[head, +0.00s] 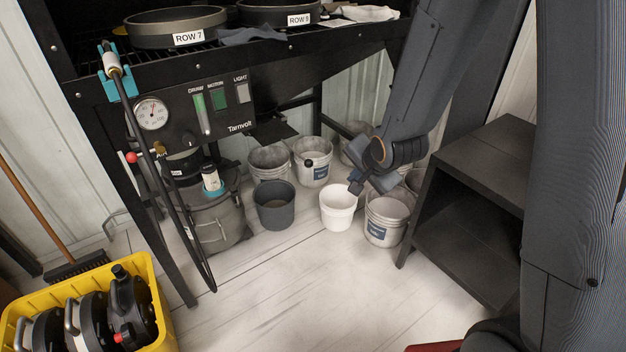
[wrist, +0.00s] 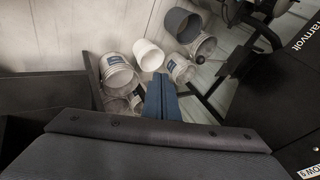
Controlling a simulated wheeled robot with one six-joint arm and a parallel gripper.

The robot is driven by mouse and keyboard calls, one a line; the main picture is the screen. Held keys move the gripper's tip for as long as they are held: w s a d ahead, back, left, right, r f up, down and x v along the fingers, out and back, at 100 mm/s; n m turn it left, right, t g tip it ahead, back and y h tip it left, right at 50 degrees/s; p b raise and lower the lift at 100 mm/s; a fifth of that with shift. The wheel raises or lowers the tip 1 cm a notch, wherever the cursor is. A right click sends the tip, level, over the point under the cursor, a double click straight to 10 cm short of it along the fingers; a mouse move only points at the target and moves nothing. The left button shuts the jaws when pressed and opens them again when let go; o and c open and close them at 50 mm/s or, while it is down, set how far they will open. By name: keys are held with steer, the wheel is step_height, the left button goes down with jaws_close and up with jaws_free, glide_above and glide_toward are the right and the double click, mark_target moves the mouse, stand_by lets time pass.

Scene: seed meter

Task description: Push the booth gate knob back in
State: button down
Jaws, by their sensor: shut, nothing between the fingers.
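The booth (head: 180,70) is a black frame with a sloping hopper and a front panel. A black ball knob (head: 308,162) shows in front of a grey bucket below the hopper; it looks like the gate knob. Its rod and how far it sticks out are hard to make out. A dark flat plate (head: 272,130) lies to its upper left. My gripper (head: 356,187) is shut and empty, to the right of the knob and a little lower in the picture, apart from it. In the wrist view my blue-grey fingers (wrist: 161,92) are together, pointing toward the buckets.
Several buckets stand below, including a white one (head: 338,207) and a dark grey one (head: 274,205). A black shelf unit (head: 480,165) stands to the right. A yellow crate (head: 150,285) is at front left. The floor between is clear.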

steer(key=w+a+f+m+t+y+b, duration=0.1)
steer(key=w+a+f, duration=0.3)
steer(key=w, duration=0.4)
steer(key=w+a+f+m+t+y+b, duration=0.1)
steer(key=w+a+f+m+b, duration=0.2)
steer(key=w, duration=0.6)
step_height(320, 180, down, 3)
steer(key=shift+w+a+f+t+b, duration=0.15)
steer(key=shift+a+t+b, duration=0.15)
steer(key=shift+a+b, duration=0.65)
steer(key=shift+a, duration=0.15)
